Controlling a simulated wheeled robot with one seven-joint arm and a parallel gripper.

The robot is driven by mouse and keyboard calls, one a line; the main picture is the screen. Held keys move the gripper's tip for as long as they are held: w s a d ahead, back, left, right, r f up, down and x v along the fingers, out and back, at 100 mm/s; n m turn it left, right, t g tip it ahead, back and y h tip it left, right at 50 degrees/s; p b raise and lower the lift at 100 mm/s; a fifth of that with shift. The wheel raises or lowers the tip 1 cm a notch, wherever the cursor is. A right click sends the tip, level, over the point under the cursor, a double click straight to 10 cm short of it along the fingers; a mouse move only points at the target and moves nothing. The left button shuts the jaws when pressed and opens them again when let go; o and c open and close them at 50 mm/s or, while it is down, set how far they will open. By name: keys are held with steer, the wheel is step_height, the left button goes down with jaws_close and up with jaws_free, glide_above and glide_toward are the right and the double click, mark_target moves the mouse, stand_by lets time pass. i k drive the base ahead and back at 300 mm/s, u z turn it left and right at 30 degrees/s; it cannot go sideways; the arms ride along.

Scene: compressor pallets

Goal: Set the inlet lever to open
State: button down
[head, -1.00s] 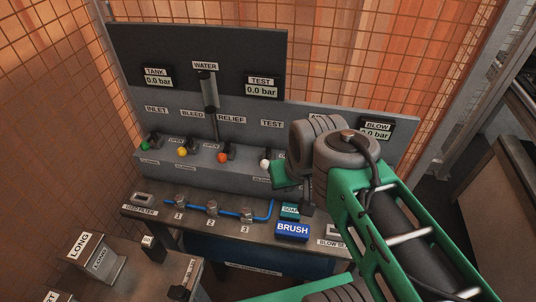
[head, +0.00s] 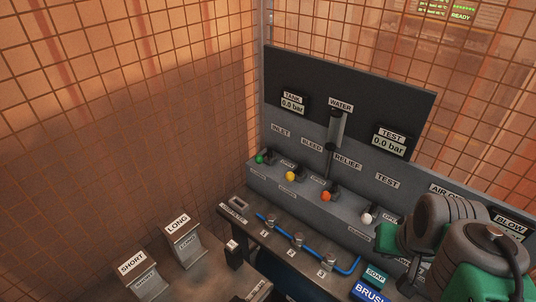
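The inlet lever, with a green knob (head: 259,159), is at the left end of the lever row on the grey panel, below the INLET label (head: 281,130). Small plates lie by it, too small to read surely, so I cannot tell its setting. To its right are the yellow bleed knob (head: 290,176), the orange relief knob (head: 325,196) and the white test knob (head: 366,218). My arm shows at the lower right, apart from the inlet lever. My gripper's fingertips are not clearly visible.
Tank (head: 293,104) and test (head: 389,144) gauges read 0.0 bar. A bench below carries a blue pipe (head: 311,252), a soap box (head: 374,276) and a brush box (head: 370,292). SHORT (head: 143,275) and LONG (head: 183,242) holders stand at left. Mesh walls (head: 130,110) surround the panel.

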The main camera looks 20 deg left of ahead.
mark_target(259, 159)
steer(key=u, duration=2.05)
steer(key=k, duration=0.5)
steer(key=z, duration=0.65)
steer(key=i, duration=0.95)
